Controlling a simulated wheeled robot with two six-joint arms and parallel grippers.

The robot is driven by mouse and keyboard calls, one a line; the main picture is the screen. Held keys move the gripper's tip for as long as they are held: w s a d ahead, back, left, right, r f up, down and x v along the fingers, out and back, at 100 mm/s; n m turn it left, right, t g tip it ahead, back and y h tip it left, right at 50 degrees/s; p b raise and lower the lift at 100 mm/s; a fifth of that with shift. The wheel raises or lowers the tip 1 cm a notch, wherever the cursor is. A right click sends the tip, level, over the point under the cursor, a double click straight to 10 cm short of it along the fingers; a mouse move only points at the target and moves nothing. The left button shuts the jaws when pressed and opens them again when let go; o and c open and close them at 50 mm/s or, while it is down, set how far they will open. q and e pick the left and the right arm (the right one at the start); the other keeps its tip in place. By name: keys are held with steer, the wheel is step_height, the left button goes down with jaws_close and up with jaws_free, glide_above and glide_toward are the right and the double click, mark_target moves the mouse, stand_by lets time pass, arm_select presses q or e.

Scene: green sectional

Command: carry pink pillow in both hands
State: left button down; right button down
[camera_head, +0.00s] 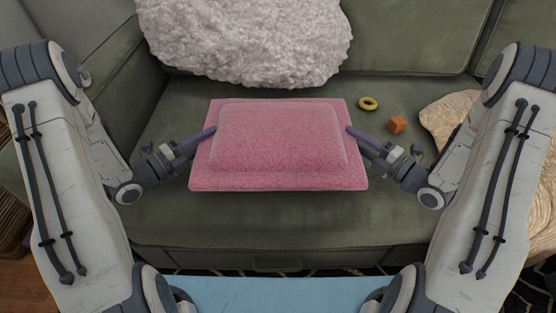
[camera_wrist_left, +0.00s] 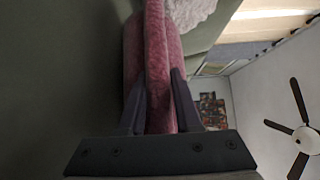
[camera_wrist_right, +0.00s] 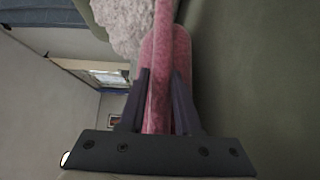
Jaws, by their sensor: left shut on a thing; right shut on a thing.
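The pink pillow (camera_head: 280,140) is held level between my two grippers, in front of the green sofa seat in the head view. My left gripper (camera_head: 208,134) is shut on its left edge. My right gripper (camera_head: 352,132) is shut on its right edge. In the left wrist view the pillow (camera_wrist_left: 158,60) passes between the two dark fingers (camera_wrist_left: 160,105). In the right wrist view the pillow (camera_wrist_right: 162,60) also lies between the fingers (camera_wrist_right: 162,105). Whether its underside touches the seat is hidden.
A fluffy white pillow (camera_head: 245,40) leans on the backrest of the green sofa (camera_head: 235,228). A yellow ring (camera_head: 368,103) and an orange cube (camera_head: 397,124) lie on the seat to the right, near a beige blanket (camera_head: 450,115). A blue surface (camera_head: 275,295) shows at the bottom.

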arm_select(q)
steer(key=shift+d+f+b, duration=0.1)
steer(key=shift+f+b, duration=0.4)
steer(key=shift+f, duration=0.2)
arm_select(e)
steer(key=shift+s+a+f, duration=0.1)
steer(key=shift+a+f, duration=0.1)
steer(key=shift+f, duration=0.5)
arm_select(q)
steer(key=c, duration=1)
jaws_free()
steer(key=shift+f, duration=0.2)
arm_select(e)
steer(key=c, duration=1)
jaws_free()
steer(key=shift+f, duration=0.2)
arm_select(q)
steer(key=o, duration=0.4)
steer(key=shift+r, duration=0.15)
arm_select(e)
steer(key=o, duration=0.4)
steer(key=shift+r, duration=0.15)
steer(key=shift+d, duration=0.1)
